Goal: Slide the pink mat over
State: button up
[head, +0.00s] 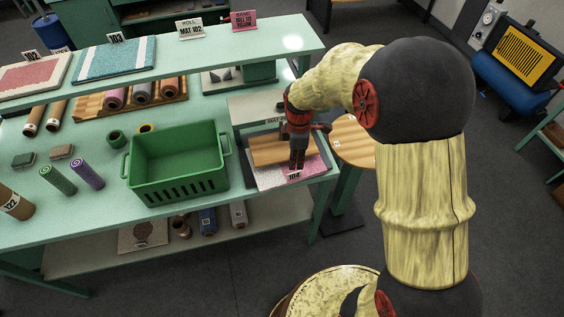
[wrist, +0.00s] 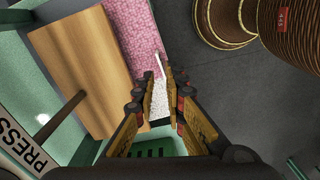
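In the wrist view the mat (wrist: 137,32) shows pink at the top and white between my fingers. A wooden press board (head: 268,151) covers part of the mat; it also shows in the wrist view (wrist: 90,65). My gripper (head: 296,167) points down over the mat near the tag. Its fingers (wrist: 161,85) stand apart with nothing clearly held. I cannot tell whether the tips touch the mat.
A green crate (head: 178,165) stands just left of the mat. A round wooden stool (head: 353,142) is just past the table's right edge. The shelf behind (head: 270,42) holds other mats and signs. Yarn rolls stand to the left. Open floor lies to the right.

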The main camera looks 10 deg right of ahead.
aim_at(294, 174)
jog(key=shift+a+n, duration=0.15)
jog(key=shift+n, duration=1.55)
jog(key=shift+f+b, duration=0.65)
jog(key=shift+f, duration=3.2)
grip_shut()
